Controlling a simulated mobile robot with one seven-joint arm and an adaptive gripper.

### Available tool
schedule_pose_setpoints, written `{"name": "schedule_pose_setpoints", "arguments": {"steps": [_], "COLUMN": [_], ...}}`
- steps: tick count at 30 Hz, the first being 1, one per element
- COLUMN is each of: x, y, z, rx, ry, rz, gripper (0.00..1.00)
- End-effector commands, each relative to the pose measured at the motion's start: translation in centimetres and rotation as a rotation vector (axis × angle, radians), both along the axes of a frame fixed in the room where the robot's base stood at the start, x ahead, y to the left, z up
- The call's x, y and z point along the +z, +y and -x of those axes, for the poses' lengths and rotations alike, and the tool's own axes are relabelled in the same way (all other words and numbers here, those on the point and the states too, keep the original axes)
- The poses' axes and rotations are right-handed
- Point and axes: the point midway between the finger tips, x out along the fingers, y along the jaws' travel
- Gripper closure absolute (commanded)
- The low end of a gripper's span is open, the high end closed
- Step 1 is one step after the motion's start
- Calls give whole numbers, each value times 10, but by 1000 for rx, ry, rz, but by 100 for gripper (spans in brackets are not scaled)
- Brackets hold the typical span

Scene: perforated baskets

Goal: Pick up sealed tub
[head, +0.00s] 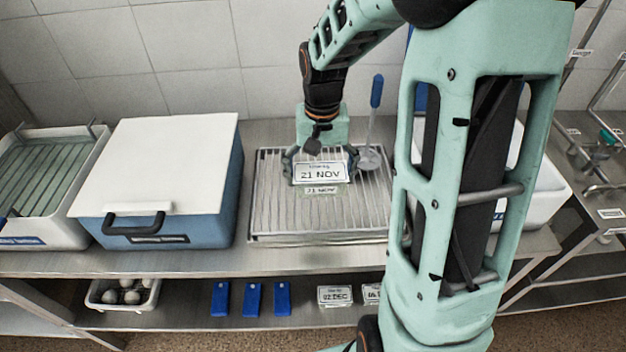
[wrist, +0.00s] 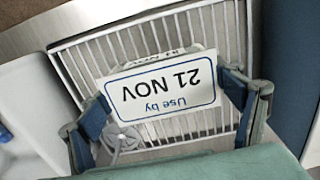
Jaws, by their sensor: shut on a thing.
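The sealed tub (head: 320,173) carries a white label reading "21 NOV" on top and a smaller matching label on its front side. It is over the ribbed metal rack in the middle of the counter; I cannot tell whether it touches the rack. In the wrist view the tub (wrist: 160,88) shows its "Use by 21 NOV" label upside down. My gripper (head: 320,160) reaches down from above, with one finger on each side of the tub, shut on it. The fingers hide much of the tub's sides.
The ribbed rack (head: 270,225) has free room around the tub. A ladle (head: 374,110) is close behind on the right. A blue box with a white lid (head: 155,165) stands left. Below are a basket of eggs (head: 122,293), blue blocks (head: 252,298) and a "02 DEC" tub (head: 335,296).

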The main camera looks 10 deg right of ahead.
Motion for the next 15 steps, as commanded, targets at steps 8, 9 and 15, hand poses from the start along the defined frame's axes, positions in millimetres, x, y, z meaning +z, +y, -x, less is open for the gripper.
{"name": "schedule_pose_setpoints", "arguments": {"steps": [8, 9, 15], "x": [29, 31, 44], "y": [-17, -19, -30], "z": [37, 43, 68], "rx": [-4, -2, -2], "ry": [-5, -5, -5], "rz": [2, 2, 2], "gripper": [55, 55, 55]}}
